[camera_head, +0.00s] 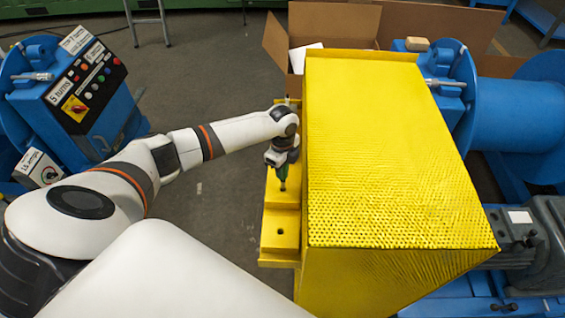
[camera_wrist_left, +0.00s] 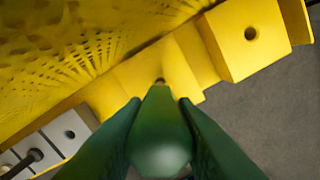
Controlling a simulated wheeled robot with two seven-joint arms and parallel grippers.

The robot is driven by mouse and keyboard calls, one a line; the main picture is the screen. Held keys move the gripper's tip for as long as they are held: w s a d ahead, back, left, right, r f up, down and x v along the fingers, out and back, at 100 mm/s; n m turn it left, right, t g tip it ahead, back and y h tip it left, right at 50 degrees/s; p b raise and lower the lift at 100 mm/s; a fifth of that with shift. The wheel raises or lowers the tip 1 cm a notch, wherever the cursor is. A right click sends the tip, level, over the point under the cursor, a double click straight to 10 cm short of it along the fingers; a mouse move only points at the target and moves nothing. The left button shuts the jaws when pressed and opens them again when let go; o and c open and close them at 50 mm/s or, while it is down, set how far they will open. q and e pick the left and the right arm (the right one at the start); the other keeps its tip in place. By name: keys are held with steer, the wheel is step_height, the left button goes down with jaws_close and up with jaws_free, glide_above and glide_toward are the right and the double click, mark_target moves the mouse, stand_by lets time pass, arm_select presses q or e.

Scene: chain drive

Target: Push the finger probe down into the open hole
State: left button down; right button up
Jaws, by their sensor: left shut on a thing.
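My left gripper (camera_head: 282,174) points down over the yellow stepped ledge (camera_head: 268,258) beside the big guard. In the left wrist view my left gripper (camera_wrist_left: 158,103) is shut on the finger probe (camera_wrist_left: 160,135), a green tapered body between the two dark green fingers. The probe's narrow tip meets the yellow ledge in the picture; whether it touches or is in a hole I cannot tell. An open round hole (camera_head: 280,232) is in the raised block at the near end of the ledge. This hole (camera_wrist_left: 251,33) is at the upper right in the wrist view. My right gripper is not in view.
The large yellow perforated guard (camera_head: 385,150) stands right beside my left gripper. A control box (camera_head: 88,80) on a blue machine is at the left. An open cardboard box (camera_head: 330,22) is behind. A grey plate (camera_wrist_left: 62,138) with a bolt shows at the wrist view's lower left.

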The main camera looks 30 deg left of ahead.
arm_select(q)
steer(key=shift+f+b, duration=1.75)
steer(key=shift+f, duration=1.2)
steer(key=c, duration=1.1)
jaws_free()
steer(key=shift+r, duration=0.15)
step_height(320, 180, up, 12)
steer(key=shift+f, duration=0.1)
